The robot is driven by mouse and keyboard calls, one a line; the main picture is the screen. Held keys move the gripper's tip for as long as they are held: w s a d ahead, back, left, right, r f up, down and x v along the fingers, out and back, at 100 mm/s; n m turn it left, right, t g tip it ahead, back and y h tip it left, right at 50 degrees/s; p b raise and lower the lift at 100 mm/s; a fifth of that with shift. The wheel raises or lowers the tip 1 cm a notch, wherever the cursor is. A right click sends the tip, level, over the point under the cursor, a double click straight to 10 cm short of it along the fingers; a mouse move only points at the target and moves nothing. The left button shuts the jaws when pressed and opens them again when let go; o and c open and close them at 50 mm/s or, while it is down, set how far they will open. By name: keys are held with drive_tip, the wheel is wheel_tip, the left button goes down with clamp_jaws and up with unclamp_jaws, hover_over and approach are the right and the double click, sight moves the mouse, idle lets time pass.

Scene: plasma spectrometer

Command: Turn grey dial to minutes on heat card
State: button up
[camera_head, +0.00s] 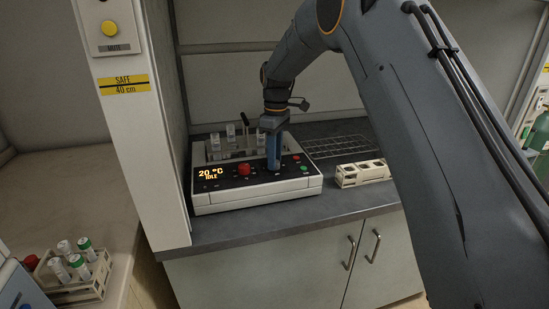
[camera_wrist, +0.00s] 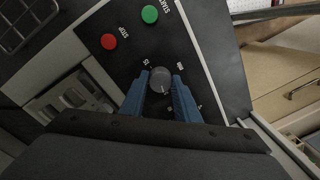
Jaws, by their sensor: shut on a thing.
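The grey dial (camera_wrist: 160,80) is a round knob on the black panel of a heating block (camera_head: 258,195). Printed marks surround it, one reading 15; the others are too small to read surely. My gripper (camera_wrist: 161,84) has its two blue fingers shut on the dial, one on each side. In the head view my gripper (camera_head: 273,165) points straight down onto the panel and hides the dial. The display (camera_head: 210,173) reads 20 °C, IDLE. No heat card is readable in either view.
A large red knob (camera_head: 244,169) sits left of my gripper. A green START button (camera_wrist: 149,14) and a red STOP button (camera_wrist: 109,41) are near the dial. Clear vials (camera_head: 230,131) stand in the block behind. A pale rack (camera_head: 362,173) stands to the right.

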drive_tip(key=m, duration=0.7)
drive_tip(key=shift+s+m, duration=0.1)
drive_tip(key=shift+m, duration=0.2)
drive_tip(key=m, duration=0.4)
drive_tip(key=shift+r+m+t+p, duration=0.1)
drive_tip(key=shift+m+t+p, duration=0.2)
drive_tip(key=m, duration=0.3)
drive_tip(key=shift+m, duration=0.3)
drive_tip(key=m+p, duration=0.1)
drive_tip(key=m, duration=0.3)
drive_tip(key=shift+s+m, duration=0.1)
drive_tip(key=shift+m, duration=0.2)
drive_tip(key=m, duration=0.3)
drive_tip(key=shift+a+m, duration=0.1)
drive_tip(key=shift+m, duration=0.2)
drive_tip(key=m, duration=0.3)
drive_tip(key=shift+t, duration=0.3)
drive_tip(key=shift+a+m+p, duration=0.1)
drive_tip(key=shift+m+p, duration=0.2)
drive_tip(key=shift+m, duration=1.7)
